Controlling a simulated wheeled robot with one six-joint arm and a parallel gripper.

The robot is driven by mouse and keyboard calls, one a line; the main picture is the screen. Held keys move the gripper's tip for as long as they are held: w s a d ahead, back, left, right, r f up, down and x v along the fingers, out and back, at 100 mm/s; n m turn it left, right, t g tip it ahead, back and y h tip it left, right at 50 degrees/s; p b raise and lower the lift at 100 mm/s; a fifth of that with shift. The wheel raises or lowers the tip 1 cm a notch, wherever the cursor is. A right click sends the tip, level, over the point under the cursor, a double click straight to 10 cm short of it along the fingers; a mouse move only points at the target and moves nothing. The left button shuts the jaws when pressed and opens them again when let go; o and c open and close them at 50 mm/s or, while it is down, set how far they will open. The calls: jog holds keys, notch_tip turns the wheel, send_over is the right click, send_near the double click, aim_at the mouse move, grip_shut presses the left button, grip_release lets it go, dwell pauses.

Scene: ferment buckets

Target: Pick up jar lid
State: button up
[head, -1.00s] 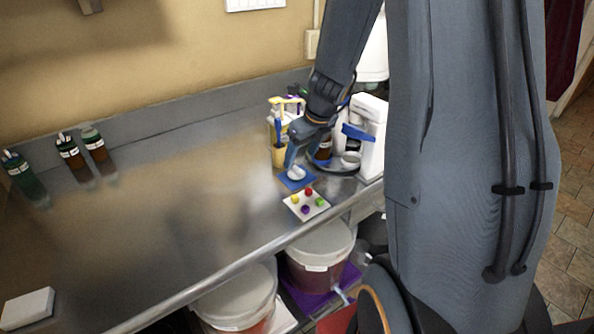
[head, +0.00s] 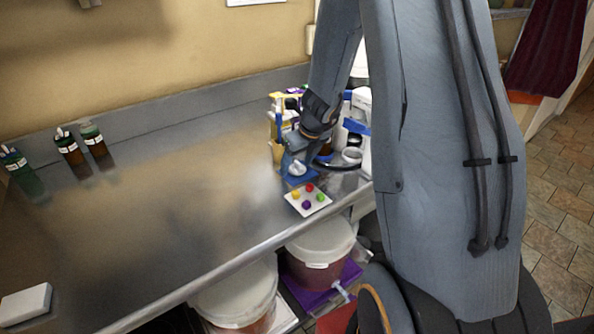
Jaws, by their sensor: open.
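My gripper (head: 297,160) is at the right part of the steel counter, low over a small blue mat (head: 300,179). A small whitish object (head: 297,168) lies on or just above that mat, right at the fingertips; it may be the jar lid, but it is too small to be sure. The jaws are apart, and I cannot see whether they touch it. A round dark tray (head: 345,162) with a small white cup or jar (head: 351,155) is just right of the gripper, partly hidden by my arm.
A white card (head: 308,200) with several coloured pieces lies in front of the mat. A yellow holder (head: 278,150) with tools stands left of the gripper. Dark bottles (head: 68,147) and a white block (head: 25,304) are at left. Lidded buckets (head: 320,243) stand below the counter edge. The counter's middle is clear.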

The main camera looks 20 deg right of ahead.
jog(key=shift+c, duration=0.2)
jog(key=c, duration=1.2)
jog(key=shift+r, duration=0.1)
